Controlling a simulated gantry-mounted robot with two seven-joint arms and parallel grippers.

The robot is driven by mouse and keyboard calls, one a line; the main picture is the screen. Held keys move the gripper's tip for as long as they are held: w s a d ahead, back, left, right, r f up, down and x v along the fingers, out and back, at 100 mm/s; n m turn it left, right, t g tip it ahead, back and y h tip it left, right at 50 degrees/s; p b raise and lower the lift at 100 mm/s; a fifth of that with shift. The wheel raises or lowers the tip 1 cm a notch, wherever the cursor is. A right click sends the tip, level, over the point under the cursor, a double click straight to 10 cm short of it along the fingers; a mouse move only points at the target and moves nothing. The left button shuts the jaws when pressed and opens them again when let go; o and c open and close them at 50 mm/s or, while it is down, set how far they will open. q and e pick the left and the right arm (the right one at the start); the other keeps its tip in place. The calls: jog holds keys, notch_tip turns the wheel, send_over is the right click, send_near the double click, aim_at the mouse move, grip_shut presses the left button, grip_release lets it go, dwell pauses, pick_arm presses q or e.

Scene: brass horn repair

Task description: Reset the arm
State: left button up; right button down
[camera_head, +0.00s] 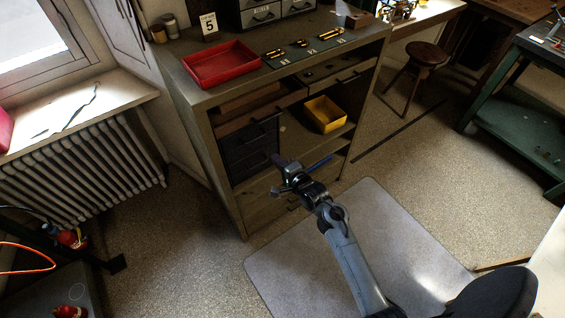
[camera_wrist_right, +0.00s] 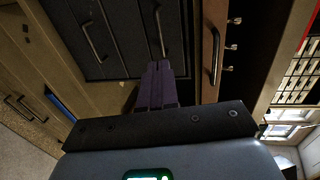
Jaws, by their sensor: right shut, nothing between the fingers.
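My right arm reaches up from the bottom of the head view. Its gripper (camera_head: 279,161) is in front of the open-fronted wooden cabinet (camera_head: 232,192), near the dark drawers (camera_head: 249,142). In the right wrist view the purple fingers (camera_wrist_right: 157,84) are together with nothing between them. They point toward the dark drawer fronts with bar handles (camera_wrist_right: 93,40). I cannot tell the exact gap to the drawers. My left gripper is not in view.
A red tray (camera_head: 222,66) and small tools (camera_head: 302,44) are on the cabinet top. A yellow bin (camera_head: 324,114) sits on a shelf, with a blue item (camera_head: 319,163) below. A stool (camera_head: 427,56) and green bench (camera_head: 520,110) stand right. The floor mat (camera_head: 290,262) is clear around my arm.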

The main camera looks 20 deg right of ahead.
jog(key=s+f+n+g, duration=0.15)
jog(key=s+f, duration=0.35)
jog(key=s, duration=0.5)
jog(key=s+f+n+g, duration=0.15)
jog(key=s+f, duration=0.25)
jog(key=s, duration=0.5)
jog(key=s+r+n+g+h, duration=0.1)
jog(key=s+r+n+g, duration=0.3)
jog(key=s+n, duration=0.45)
jog(key=s+r+n+g+h, duration=0.2)
jog(key=s+r+n+g, duration=0.3)
jog(key=s, duration=0.6)
notch_tip(320, 180, up, 28)
jog(key=n+p, duration=0.1)
jog(key=p, duration=2.7)
jog(key=shift+f+p, duration=0.2)
jog(key=shift+p, duration=0.15)
jog(key=shift+n, duration=0.25)
